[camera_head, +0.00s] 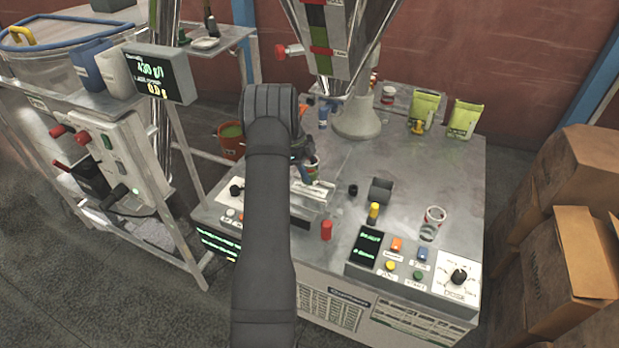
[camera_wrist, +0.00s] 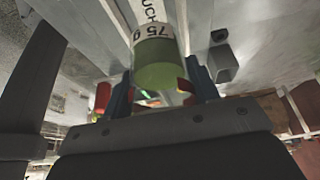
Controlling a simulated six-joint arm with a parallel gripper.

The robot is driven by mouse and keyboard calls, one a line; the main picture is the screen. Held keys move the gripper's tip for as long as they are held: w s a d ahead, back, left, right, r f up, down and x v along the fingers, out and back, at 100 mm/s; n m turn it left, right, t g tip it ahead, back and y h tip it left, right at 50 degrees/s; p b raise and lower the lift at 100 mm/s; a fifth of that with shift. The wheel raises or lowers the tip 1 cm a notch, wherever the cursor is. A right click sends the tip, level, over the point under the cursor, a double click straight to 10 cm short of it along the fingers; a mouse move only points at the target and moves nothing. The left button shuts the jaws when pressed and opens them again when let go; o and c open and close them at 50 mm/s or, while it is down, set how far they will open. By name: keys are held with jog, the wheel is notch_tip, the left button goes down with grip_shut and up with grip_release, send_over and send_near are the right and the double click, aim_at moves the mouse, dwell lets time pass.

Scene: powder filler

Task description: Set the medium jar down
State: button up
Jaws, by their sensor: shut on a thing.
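My arm covers part of the gripper and the surface below. I cannot tell whether the jar's base touches anything.
Another jar (camera_head: 434,215) stands at the worktop's front right, behind the control panel. A further jar (camera_head: 388,95) and green pouches (camera_head: 425,108) are at the back. The filler funnel (camera_head: 345,45) hangs over a round pedestal (camera_head: 357,122). A yellow knob (camera_head: 374,212) and red knob (camera_head: 326,230) stick up.

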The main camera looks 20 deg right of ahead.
jog(key=shift+f, duration=1.95)
jog(key=shift+f, duration=0.15)
jog(key=o, duration=1)
jog(key=shift+o, duration=0.2)
jog(key=v, duration=1.2)
